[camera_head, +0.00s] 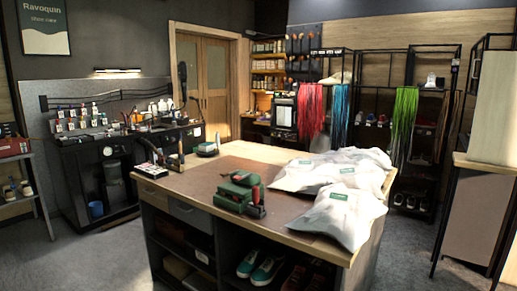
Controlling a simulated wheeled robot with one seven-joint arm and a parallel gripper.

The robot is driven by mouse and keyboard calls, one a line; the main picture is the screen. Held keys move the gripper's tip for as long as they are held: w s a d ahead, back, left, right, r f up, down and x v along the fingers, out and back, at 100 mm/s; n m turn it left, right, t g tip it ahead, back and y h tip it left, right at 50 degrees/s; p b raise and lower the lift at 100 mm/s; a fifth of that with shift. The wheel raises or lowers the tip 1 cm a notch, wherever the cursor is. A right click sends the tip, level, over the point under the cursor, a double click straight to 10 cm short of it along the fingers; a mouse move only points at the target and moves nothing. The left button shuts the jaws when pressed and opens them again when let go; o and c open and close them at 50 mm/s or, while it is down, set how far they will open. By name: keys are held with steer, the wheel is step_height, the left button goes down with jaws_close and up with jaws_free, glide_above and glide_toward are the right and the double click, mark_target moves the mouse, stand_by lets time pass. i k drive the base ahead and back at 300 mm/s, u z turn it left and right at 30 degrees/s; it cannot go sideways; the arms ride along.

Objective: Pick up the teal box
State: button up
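A dark green-teal item that looks like the teal box (235,195) sits on the brown mat (205,178) near the front edge of the wooden-topped island. A smaller green piece seems to rest on top of it, and a dark and red item (257,208) touches or stands close at its right side. The details are too small to tell apart surely.
Several white bags (340,213) fill the right part of the island top (255,151). Bottles and small items (172,162) stand at its left end. The mat around the box is mostly clear. Teal shoes (265,270) lie on the shelf below. Grey floor (80,257) is open at left.

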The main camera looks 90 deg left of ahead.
mark_target(206, 147)
steer(key=u, duration=3.45)
steer(key=k, duration=1)
steer(key=u, duration=0.75)
steer(key=i, duration=4.5)
